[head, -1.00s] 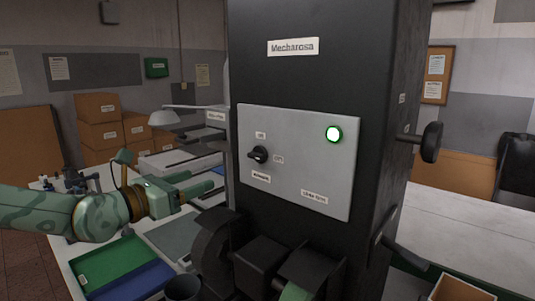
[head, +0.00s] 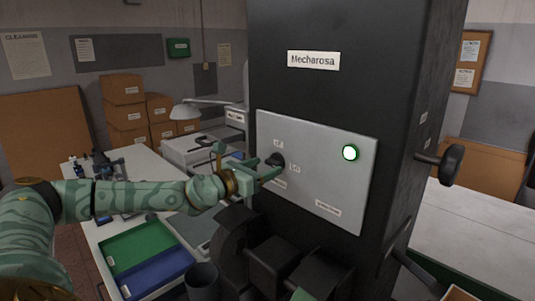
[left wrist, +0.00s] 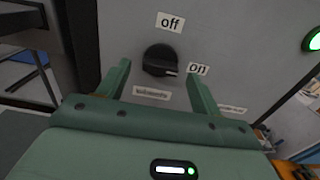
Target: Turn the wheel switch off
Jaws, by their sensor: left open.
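The black wheel switch (head: 275,159) sits on the light grey panel (head: 330,181) of the dark machine. In the left wrist view the switch (left wrist: 160,58) shows a pale mark on its lower right, toward the label (left wrist: 197,69) on its right. Another label (left wrist: 170,22), reading "off", is above it; the right label's wording is not certain. My left gripper (head: 269,171) is open in front of the switch. In the wrist view its fingers are on either side of the switch; contact cannot be told. My right gripper is not in view.
A round lamp (head: 350,152) on the panel glows white inside a green ring. Black machine parts (head: 272,262) jut out below the panel. A white table (head: 122,228) with green (head: 138,244) and blue (head: 158,274) trays is at left. A black knob (head: 452,165) sticks out at right.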

